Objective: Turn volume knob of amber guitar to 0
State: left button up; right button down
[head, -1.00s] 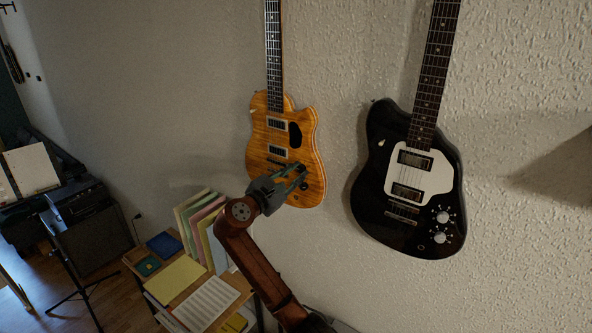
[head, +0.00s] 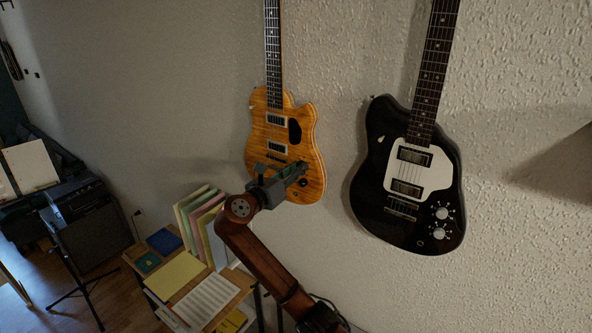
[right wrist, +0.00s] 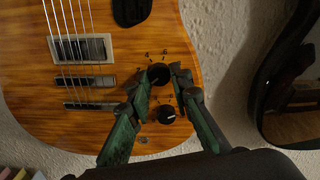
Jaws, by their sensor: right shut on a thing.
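The amber guitar (head: 287,150) hangs on the wall in the middle of the head view; its lower body fills much of the right wrist view (right wrist: 35,110). Two black knobs sit on it, with numbers printed around them. My right gripper (head: 298,171) reaches the guitar's lower right body. In the right wrist view its fingers (right wrist: 162,80) are shut around the upper knob (right wrist: 159,75), one on each side. The lower knob (right wrist: 167,114) shows between the finger links, below the tips. My left gripper is not in view.
A black guitar (head: 375,205) with a white pickguard hangs to the right, and its edge shows in the right wrist view. A small table with folders (head: 200,225) and papers stands below left. Bare textured wall lies between the guitars.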

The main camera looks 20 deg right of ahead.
jog(key=shift+n, duration=0.5)
jog(key=c, duration=1.7)
grip_release()
jog(key=shift+c, duration=0.2)
jog(key=v, duration=1.2)
